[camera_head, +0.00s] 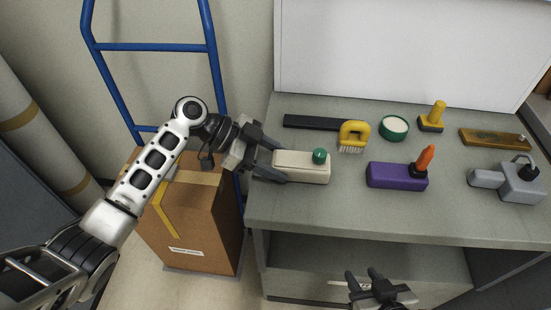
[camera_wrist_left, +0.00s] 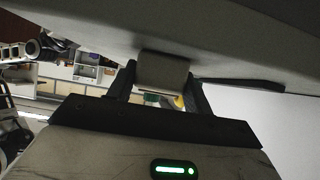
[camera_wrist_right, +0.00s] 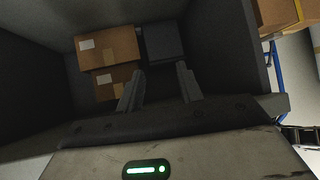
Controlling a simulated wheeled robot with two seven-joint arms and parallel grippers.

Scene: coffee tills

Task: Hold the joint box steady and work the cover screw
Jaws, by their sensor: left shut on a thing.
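The cream joint box (camera_head: 301,172) lies on the grey worktop near its left front corner, with a round green cover screw (camera_head: 320,156) on its top towards the right end. My left gripper (camera_head: 268,161) is shut on the left end of the box. In the left wrist view the box end (camera_wrist_left: 162,72) sits between my left fingers, and part of the green screw (camera_wrist_left: 152,98) shows beyond it. My right gripper (camera_head: 364,276) is open and empty, low in front of the worktop's front edge. Its parted fingers also show in the right wrist view (camera_wrist_right: 160,88).
On the worktop (camera_head: 350,228) are a purple block with an orange-handled tool (camera_head: 397,176), a yellow brush (camera_head: 354,134), a green round tin (camera_head: 394,128), a yellow stamp-like tool (camera_head: 432,117) and a grey device (camera_head: 507,182). Cardboard boxes (camera_wrist_right: 107,45) show below the right gripper.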

